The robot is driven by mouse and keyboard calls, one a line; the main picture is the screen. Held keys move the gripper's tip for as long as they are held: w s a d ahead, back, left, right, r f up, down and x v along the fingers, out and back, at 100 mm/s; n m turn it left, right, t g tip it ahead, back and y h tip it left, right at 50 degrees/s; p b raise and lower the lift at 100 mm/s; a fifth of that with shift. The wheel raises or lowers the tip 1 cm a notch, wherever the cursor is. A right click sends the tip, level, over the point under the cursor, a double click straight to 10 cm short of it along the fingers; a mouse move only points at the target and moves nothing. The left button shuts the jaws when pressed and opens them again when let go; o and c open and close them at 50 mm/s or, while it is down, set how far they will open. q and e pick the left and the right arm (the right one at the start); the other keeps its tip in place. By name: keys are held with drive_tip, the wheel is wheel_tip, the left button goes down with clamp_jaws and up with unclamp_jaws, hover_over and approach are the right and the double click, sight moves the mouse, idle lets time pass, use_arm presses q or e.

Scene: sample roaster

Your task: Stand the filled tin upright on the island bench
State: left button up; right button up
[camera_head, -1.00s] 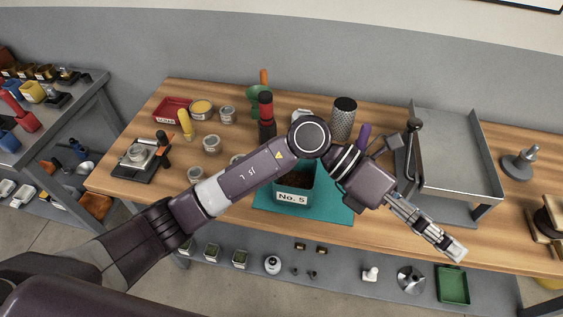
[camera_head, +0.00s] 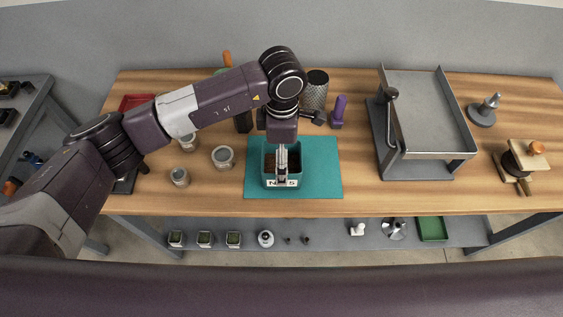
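My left gripper (camera_head: 282,168) hangs in front of and over a teal bin labelled No. 5 (camera_head: 299,158), which has dark brown contents. Its fingers look narrow and close together, but I cannot tell whether they are open or shut. No tin shows in them. Several small round tins with grey tops stand upright on the wood-topped bench (camera_head: 360,204), left of the bin: one (camera_head: 223,157), one nearer (camera_head: 180,177) and one partly behind my arm (camera_head: 188,143). I cannot tell which is filled. My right gripper is not in view.
The bin stands on a teal mat (camera_head: 326,184). Behind it are a perforated cylinder (camera_head: 315,90) and a purple-handled tool (camera_head: 338,111). A grey metal tray stand (camera_head: 435,117) is to the right. A lower shelf (camera_head: 330,234) holds small items. The front right benchtop is clear.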

use_arm(q)
drive_tip(key=shift+f, duration=1.15)
drive_tip(key=c, duration=1.5)
drive_tip(key=shift+o, duration=0.2)
drive_tip(key=shift+r, duration=0.15)
